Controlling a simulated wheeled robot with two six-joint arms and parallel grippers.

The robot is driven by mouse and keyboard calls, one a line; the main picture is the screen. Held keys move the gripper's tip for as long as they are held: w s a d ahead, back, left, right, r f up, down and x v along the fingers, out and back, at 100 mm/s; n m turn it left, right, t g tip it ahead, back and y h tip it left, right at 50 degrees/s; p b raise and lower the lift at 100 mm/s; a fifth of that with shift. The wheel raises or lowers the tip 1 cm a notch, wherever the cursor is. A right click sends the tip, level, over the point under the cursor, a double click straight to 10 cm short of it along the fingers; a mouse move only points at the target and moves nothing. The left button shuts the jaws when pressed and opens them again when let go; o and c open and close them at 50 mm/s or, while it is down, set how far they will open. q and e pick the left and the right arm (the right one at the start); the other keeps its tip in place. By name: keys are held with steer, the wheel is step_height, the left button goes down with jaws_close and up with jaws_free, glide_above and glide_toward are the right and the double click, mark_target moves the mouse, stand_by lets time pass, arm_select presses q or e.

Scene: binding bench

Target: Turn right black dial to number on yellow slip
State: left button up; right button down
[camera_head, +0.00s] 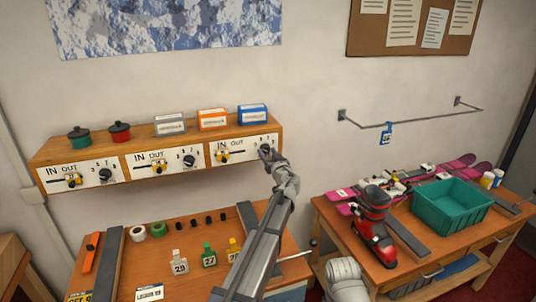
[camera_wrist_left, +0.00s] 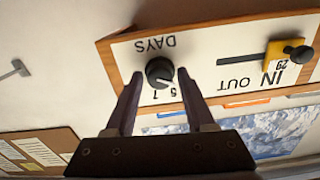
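My left gripper (camera_head: 267,153) is at this dial. In the wrist view its fingers (camera_wrist_left: 159,76) stand on either side of the dial, with narrow gaps. A yellow slip (camera_head: 78,297) with dark print, apparently OCT and a digit, lies at the bench's front left, partly cut off. My right gripper is out of view.
The two other panels also carry black dials (camera_head: 105,175) (camera_head: 189,161) and sliders. Pots and small boxes stand on the shelf above. Numbered tags stand on the bench below, one partly hidden by my left arm. A red boot (camera_head: 374,222) and green crate (camera_head: 424,218) are at right.

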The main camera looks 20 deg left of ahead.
arm_select(q)
jaws_close()
steer(key=shift+m, duration=0.3)
steer(key=m, duration=1.5)
steer(key=shift+m, duration=0.3)
steer(key=m, duration=0.4)
steer(key=shift+m, duration=1.9)
steer(key=shift+s, duration=0.1)
